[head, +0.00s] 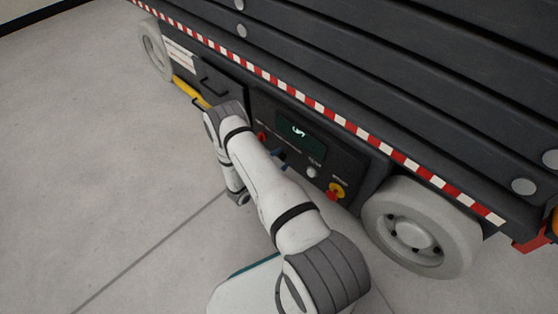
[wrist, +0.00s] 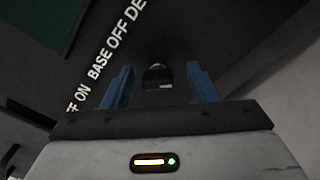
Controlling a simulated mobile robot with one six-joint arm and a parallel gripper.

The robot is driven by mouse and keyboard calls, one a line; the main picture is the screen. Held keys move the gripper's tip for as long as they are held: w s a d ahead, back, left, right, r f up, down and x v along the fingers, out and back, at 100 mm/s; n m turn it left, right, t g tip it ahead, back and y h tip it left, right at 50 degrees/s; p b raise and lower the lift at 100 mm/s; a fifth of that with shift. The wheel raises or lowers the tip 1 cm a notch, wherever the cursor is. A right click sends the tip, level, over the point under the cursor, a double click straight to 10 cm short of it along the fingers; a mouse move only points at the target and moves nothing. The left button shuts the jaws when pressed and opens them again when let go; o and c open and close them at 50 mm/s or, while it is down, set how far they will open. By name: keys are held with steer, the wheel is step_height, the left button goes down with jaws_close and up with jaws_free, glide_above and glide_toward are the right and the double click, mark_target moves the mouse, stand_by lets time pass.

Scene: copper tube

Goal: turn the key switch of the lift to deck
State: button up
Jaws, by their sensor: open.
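The lift's dark control panel (head: 335,160) is on its side in the head view, with a screen, a red button at its left and a red knob on yellow at its right. In the wrist view, the key switch (wrist: 157,76) is a small dark piece with a light grey edge on the panel. White lettering beside it reads "OFF ON BASE OFF DE", cut off. My gripper (wrist: 158,80) is open, with one blue finger on each side of the key switch and visible gaps. In the head view my arm mostly hides my gripper (head: 279,158) and the key.
The red knob on yellow (head: 336,191) and a round light button (head: 311,172) sit right of my gripper. A grey wheel (head: 415,228) stands farther right. A yellow bar (head: 190,91) is at the left. The concrete floor (head: 110,170) is clear at the left.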

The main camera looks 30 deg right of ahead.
steer(key=shift+a+r, duration=0.1)
steer(key=shift+a, duration=0.25)
steer(key=p+v, duration=0.2)
steer(key=v, duration=0.5)
steer(key=shift+s, duration=0.1)
